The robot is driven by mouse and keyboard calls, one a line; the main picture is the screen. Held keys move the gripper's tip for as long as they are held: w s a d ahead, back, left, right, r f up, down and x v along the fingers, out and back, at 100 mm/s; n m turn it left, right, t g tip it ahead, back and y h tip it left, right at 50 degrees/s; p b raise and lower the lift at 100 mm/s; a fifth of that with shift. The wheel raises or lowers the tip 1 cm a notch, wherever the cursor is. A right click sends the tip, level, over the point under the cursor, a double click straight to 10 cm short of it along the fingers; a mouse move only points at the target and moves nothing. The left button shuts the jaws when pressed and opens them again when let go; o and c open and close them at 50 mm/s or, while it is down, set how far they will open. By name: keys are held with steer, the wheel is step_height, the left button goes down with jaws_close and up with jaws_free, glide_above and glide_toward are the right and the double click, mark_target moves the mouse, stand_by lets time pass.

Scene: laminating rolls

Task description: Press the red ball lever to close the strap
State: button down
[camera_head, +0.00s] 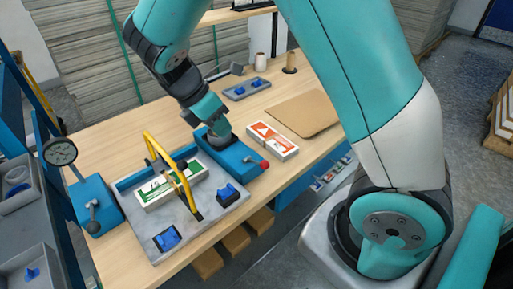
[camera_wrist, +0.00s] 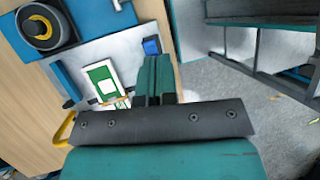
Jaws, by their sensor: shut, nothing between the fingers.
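The red ball (camera_head: 264,165) sits at the right end of a lever on a blue unit (camera_head: 238,161) at the plate's back right. It cannot be made out in the wrist view. The yellow strap frame (camera_head: 180,178) stands raised over a white-and-green box (camera_head: 168,187), which lies on the grey plate (camera_head: 205,218). The box also shows in the wrist view (camera_wrist: 103,80). My gripper (camera_head: 213,118) is above the blue unit, to the left of the red ball and higher. Its fingers (camera_wrist: 155,68) are together and empty. Whether they touch the unit cannot be told.
Blue blocks (camera_head: 229,194) stand on the plate. A gauge on a blue base (camera_head: 93,203) stands at the left. A red-and-white box (camera_head: 272,141), a brown sheet (camera_head: 303,114) and a grey-blue tray (camera_head: 247,88) lie to the right and behind. The wooden table's (camera_head: 120,135) back left is clear.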

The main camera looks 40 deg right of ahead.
mark_target(261, 163)
steer(key=shift+w+d+f+n+g+h, duration=0.4)
steer(key=shift+w+d+n+h, duration=0.15)
steer(key=shift+n, duration=0.25)
steer(key=p+x, duration=0.1)
steer(key=x, duration=1.3)
steer(key=shift+s+p, duration=0.1)
steer(key=shift+p, duration=0.2)
steer(key=shift+a+f, duration=0.1)
steer(key=shift+a, duration=0.05)
